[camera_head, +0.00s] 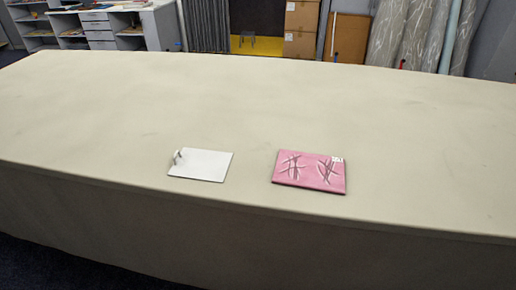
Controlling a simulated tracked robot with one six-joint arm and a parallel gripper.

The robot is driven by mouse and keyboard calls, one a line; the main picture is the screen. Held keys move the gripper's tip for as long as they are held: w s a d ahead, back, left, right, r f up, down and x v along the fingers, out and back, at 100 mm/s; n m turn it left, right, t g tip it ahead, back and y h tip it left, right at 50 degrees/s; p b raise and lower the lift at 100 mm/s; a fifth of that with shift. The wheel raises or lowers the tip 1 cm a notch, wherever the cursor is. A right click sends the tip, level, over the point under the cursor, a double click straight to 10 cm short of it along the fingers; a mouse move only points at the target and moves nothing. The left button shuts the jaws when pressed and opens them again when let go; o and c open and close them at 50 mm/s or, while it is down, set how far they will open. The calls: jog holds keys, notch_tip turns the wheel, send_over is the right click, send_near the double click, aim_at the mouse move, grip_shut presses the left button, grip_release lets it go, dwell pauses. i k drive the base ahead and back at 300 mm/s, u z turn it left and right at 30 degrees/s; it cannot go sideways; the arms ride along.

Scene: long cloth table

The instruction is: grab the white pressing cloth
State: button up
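A flat white rectangular piece (205,165), which looks like the white pressing cloth, lies on the long cloth table (120,110) near its front edge, left of the middle. A small grey raised bit shows at its left end; I cannot tell what it is. My gripper is not in view.
A pink folded cloth (310,172) with dark line marks and a small white tag lies to the right of the white piece, with a gap between them. The rest of the tabletop is clear. Shelves (95,25), cardboard boxes (301,28) and fabric rolls (425,35) stand behind the table.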

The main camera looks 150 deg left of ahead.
aim_at(192, 163)
jog(key=u, duration=0.25)
jog(key=k, duration=0.15)
jog(key=u, duration=4.8)
